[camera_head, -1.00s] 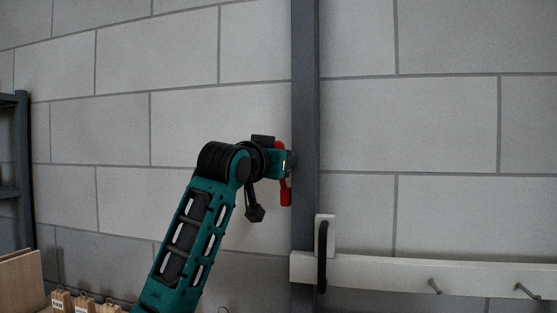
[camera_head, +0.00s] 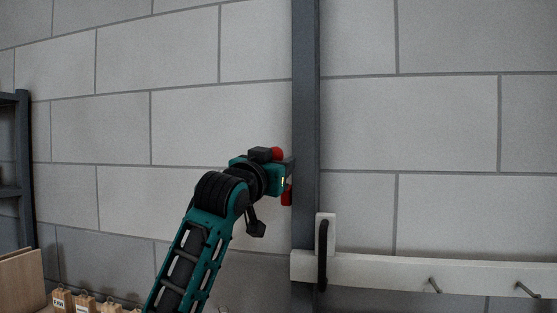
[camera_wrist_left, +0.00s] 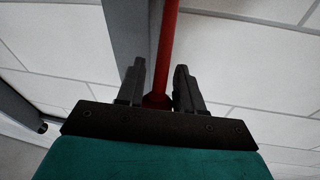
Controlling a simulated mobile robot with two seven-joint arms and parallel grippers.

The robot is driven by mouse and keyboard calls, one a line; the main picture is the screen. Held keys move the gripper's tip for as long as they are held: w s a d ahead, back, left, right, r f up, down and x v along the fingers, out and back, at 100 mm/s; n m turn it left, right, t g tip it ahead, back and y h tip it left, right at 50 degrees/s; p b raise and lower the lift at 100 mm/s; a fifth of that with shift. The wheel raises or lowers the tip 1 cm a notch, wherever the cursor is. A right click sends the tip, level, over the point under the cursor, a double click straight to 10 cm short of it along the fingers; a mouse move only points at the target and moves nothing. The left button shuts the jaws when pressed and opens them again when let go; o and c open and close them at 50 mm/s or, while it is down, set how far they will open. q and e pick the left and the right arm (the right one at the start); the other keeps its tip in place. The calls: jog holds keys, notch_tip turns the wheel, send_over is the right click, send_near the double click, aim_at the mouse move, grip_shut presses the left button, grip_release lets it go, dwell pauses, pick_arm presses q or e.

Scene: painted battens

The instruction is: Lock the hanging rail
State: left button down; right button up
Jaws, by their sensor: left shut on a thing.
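A red lever (camera_head: 287,198) is at the left side of the grey upright post. Its rounded red top end shows above my left gripper (camera_head: 284,178), and the middle is hidden behind the gripper. The left gripper is shut on the lever; in the left wrist view the red shaft (camera_wrist_left: 167,45) runs up between the two black fingers (camera_wrist_left: 160,88). The white hanging rail (camera_head: 400,272) runs level across the post below and to the right, with metal hooks on it. A black handle (camera_head: 322,262) on a white block is at its left end. My right gripper is not in view.
The grey post (camera_head: 305,120) stands against a pale block wall (camera_head: 430,130). A dark shelf frame (camera_head: 22,170) is at the far left. Several labelled wooden blocks (camera_head: 62,299) sit at the lower left. The wall right of the post is clear above the rail.

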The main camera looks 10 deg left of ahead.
pick_arm(q)
notch_tip(320, 180, down, 10)
jog(key=s+m+t+h, duration=0.2)
jog(key=s+t+h, duration=0.1)
jog(key=t, duration=0.3)
jog(key=shift+r+m+t, duration=0.25)
jog(key=shift+m+t, duration=0.05)
jog(key=shift+w+d+f, duration=0.1)
dwell(0.9)
jog(key=c, duration=1.2)
grip_release()
jog(key=shift+c, duration=0.2)
jog(key=o, duration=0.4)
jog(key=shift+r, duration=0.25)
jog(key=shift+o, duration=0.2)
jog(key=v, duration=1.2)
